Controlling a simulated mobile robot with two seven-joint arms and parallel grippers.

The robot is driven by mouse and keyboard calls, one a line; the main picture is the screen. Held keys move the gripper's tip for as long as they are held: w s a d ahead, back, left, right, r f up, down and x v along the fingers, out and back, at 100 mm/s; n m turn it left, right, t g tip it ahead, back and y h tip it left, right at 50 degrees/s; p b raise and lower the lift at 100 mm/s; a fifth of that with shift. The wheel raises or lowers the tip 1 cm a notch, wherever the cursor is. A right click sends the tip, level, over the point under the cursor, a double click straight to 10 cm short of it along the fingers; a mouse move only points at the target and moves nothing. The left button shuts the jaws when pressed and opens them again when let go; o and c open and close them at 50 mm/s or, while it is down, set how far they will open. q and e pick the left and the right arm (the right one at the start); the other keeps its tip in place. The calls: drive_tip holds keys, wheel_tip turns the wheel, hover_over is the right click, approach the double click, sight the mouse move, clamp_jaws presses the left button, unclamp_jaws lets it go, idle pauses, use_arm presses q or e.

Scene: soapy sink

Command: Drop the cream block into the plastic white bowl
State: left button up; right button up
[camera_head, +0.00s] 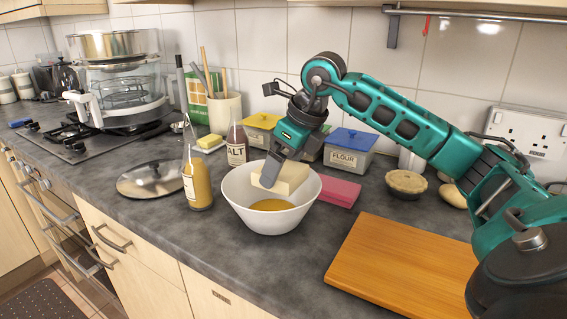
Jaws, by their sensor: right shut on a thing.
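The cream block (286,178) is held in my right gripper (270,176), over the mouth of the white bowl (268,219). The gripper is shut on the block and points downward. The block overlaps the bowl's far inner wall in the picture, so I cannot tell whether it touches the bowl. The bowl stands upright on the dark worktop and has a yellow-orange liquid (272,205) at its bottom. My left gripper is not in view.
A wooden board (400,268) fills the front right.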

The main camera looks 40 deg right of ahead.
drive_tip(key=o, duration=0.9)
drive_tip(key=p+v, duration=0.2)
drive_tip(key=v, duration=1.1)
drive_tip(key=shift+f, duration=0.1)
